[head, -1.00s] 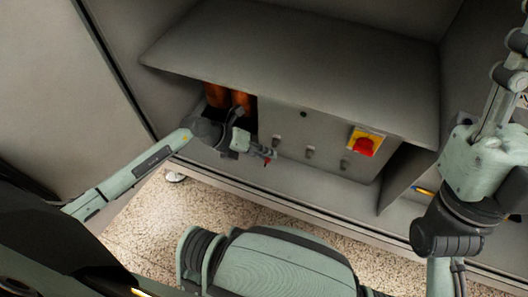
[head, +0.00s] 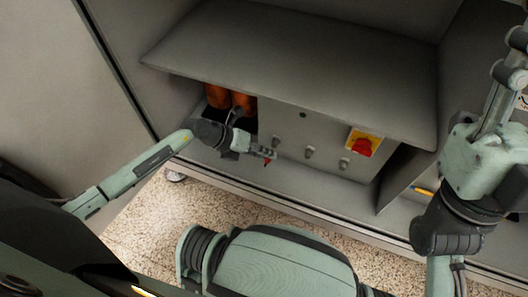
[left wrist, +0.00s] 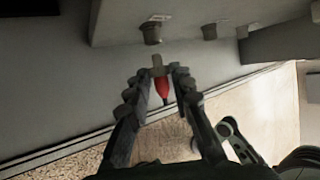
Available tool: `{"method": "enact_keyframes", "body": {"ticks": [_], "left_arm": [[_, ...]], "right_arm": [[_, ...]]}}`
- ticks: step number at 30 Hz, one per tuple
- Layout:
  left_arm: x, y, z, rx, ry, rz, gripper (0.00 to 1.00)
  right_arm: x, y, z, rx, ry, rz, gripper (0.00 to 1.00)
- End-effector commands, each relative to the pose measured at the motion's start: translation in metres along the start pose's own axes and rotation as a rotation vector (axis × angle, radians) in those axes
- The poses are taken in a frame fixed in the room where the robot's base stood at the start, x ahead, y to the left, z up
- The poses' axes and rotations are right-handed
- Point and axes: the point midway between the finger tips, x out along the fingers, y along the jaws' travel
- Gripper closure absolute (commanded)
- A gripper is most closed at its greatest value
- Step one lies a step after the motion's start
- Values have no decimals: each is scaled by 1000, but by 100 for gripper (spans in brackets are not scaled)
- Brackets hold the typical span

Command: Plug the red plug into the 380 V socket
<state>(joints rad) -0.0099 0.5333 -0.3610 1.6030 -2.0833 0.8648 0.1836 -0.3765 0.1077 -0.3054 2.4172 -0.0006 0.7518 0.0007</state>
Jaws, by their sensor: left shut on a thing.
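The red plug (left wrist: 162,89) is between the fingers of my left gripper (left wrist: 160,74) in the left wrist view. The gripper is shut on it, and the plug's grey end (left wrist: 158,66) points up in the picture toward a grey socket (left wrist: 151,33). A gap shows between plug and socket. In the head view my left gripper (head: 267,154) is just below the leftmost of three sockets (head: 276,141), with a bit of red plug (head: 267,162) visible. The other sockets are the middle one (head: 309,152) and the right one (head: 344,163). Their labels are unreadable. My right gripper cannot be made out.
A red rotary switch (head: 362,147) on a yellow plate is right of the sockets on the grey panel. Orange cylinders (head: 217,96) stand in an opening at the panel's left. A wide shelf (head: 300,65) overhangs the panel. Speckled floor is in front.

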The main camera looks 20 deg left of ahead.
Motion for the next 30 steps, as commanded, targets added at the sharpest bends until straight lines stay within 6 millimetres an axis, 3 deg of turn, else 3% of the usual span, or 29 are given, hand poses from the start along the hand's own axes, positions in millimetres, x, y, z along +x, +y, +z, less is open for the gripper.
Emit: {"method": "enact_keyframes", "body": {"ticks": [30], "left_arm": [[5,0,11,0,-1,0,100]], "right_arm": [[1,0,0,0,0,0,60]]}}
